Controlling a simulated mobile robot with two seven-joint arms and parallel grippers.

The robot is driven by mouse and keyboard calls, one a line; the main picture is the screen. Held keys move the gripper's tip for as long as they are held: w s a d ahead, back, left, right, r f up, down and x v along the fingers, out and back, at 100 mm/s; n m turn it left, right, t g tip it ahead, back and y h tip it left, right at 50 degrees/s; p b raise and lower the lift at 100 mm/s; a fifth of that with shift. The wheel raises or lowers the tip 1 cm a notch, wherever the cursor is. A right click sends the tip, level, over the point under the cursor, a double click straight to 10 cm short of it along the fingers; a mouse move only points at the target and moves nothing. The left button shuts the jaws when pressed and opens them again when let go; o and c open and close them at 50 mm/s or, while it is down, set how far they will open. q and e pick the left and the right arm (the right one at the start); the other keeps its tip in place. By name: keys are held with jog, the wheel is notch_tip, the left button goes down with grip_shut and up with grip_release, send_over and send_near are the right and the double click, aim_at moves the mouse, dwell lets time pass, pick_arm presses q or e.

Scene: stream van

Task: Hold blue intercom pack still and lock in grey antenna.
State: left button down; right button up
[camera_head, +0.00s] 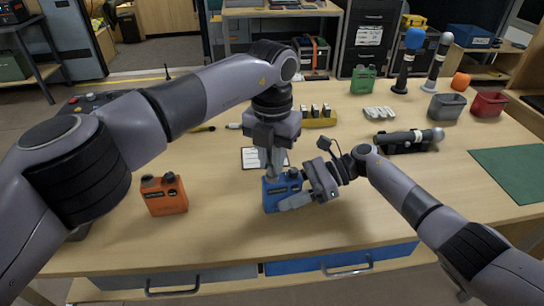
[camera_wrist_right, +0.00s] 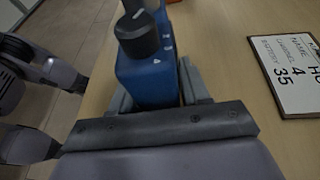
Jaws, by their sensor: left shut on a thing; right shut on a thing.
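The blue intercom pack (camera_head: 271,196) stands upright near the table's front middle. My right gripper (camera_head: 291,198) is shut around its body from the right; the right wrist view shows the blue pack (camera_wrist_right: 147,82) between the two fingers, with a black knob on its top. My left gripper (camera_head: 272,160) points down just above the pack's top and is shut on a thin thing, apparently the grey antenna. The fingers hide most of the antenna, and I cannot tell whether its lower end touches the pack's socket.
An orange pack (camera_head: 164,196) stands to the left, a green one (camera_head: 363,80) at the back. A white label card (camera_head: 250,157) lies behind the blue pack, near a yellow battery holder (camera_head: 320,123). Grey (camera_head: 447,107) and red (camera_head: 488,105) bins stand right, beyond a microphone cradle (camera_head: 402,146).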

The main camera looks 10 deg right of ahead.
pick_arm(q)
jog(key=shift+n, duration=1.4)
jog(key=c, duration=1)
grip_release()
notch_tip(320, 180, up, 8)
jog(key=shift+f, duration=0.2)
pick_arm(e)
jog(key=o, duration=1.3)
